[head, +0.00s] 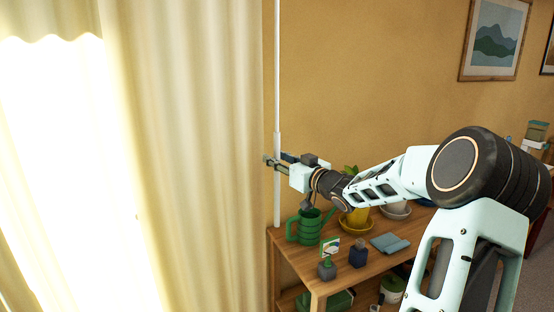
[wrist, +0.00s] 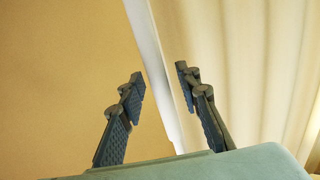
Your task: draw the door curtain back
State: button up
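The pale cream door curtain (head: 195,130) hangs in folds at the left of the head view, its right edge beside the wall. It fills the right of the wrist view (wrist: 245,60). A thin white rod (head: 277,90) hangs upright along that edge, thicker in its lower part. In the wrist view the rod (wrist: 152,60) runs between my fingers, with gaps on both sides. My gripper (head: 271,161) is open at the rod, fingers pointing left (wrist: 162,82). I cannot tell how deep the rod sits between the fingers.
A wooden table (head: 290,262) stands below my arm with a green watering can (head: 309,226), a yellow pot (head: 357,217), a folded blue cloth (head: 389,243) and small dark pots. Bright light comes through at far left (head: 60,150). A framed picture (head: 494,40) hangs on the wall.

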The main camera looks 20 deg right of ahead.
jog(key=shift+c, duration=0.3)
grip_shut()
jog(key=shift+a, duration=0.1)
